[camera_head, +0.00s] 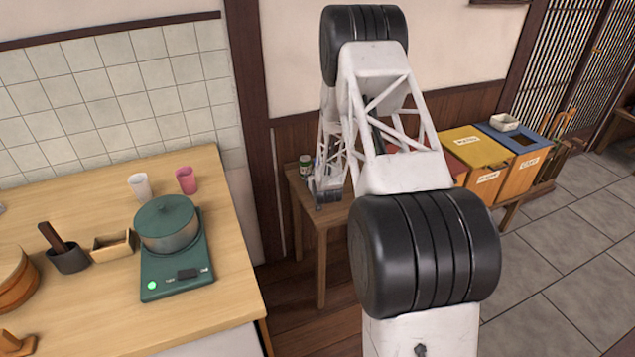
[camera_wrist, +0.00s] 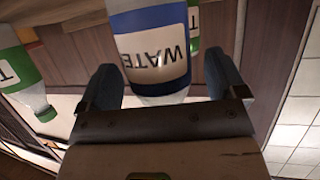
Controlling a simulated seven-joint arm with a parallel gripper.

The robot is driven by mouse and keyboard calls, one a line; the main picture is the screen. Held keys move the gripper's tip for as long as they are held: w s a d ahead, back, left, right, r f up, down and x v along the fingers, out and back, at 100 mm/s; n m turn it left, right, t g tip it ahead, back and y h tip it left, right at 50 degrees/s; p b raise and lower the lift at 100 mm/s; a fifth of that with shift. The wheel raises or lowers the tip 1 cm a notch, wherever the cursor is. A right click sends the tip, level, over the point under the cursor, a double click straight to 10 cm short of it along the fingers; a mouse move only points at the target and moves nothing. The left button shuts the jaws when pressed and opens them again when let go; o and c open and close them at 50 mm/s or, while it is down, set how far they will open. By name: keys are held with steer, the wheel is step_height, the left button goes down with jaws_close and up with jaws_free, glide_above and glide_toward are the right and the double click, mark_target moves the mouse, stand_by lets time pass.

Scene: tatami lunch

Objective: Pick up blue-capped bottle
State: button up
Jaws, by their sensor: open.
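A clear bottle with a blue and white label reading "WATE" (camera_wrist: 158,48) stands between the two fingers of my gripper (camera_wrist: 164,82) in the wrist view. Its cap is out of the frame, so the cap's colour does not show. My gripper is open, with one dark finger on each side of the bottle; I cannot tell whether either touches it. In the head view my gripper (camera_head: 326,190) is low over a small wooden table, and the blue-labelled bottle cannot be made out there.
A green-labelled bottle (camera_wrist: 20,75) is left of my gripper, and another green-labelled one (camera_wrist: 193,30) is behind the blue-labelled bottle. The small wooden table (camera_head: 322,222) stands by the wall. Wooden bins (camera_head: 488,182) are to the right. A counter (camera_head: 90,310) with a pot is left.

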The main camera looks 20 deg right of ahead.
steer(key=shift+w+d+f, duration=0.1)
steer(key=shift+w+f, duration=0.05)
steer(key=shift+w, duration=0.15)
steer(key=shift+c, duration=0.3)
steer(key=c, duration=1)
steer(key=shift+r, duration=1.3)
steer(key=f+v, duration=0.1)
steer(key=v, duration=0.4)
steer(key=f+v, duration=0.1)
steer(key=v, duration=0.4)
steer(key=s+a+f+v, duration=0.1)
steer(key=v, duration=0.4)
steer(key=shift+s, duration=0.4)
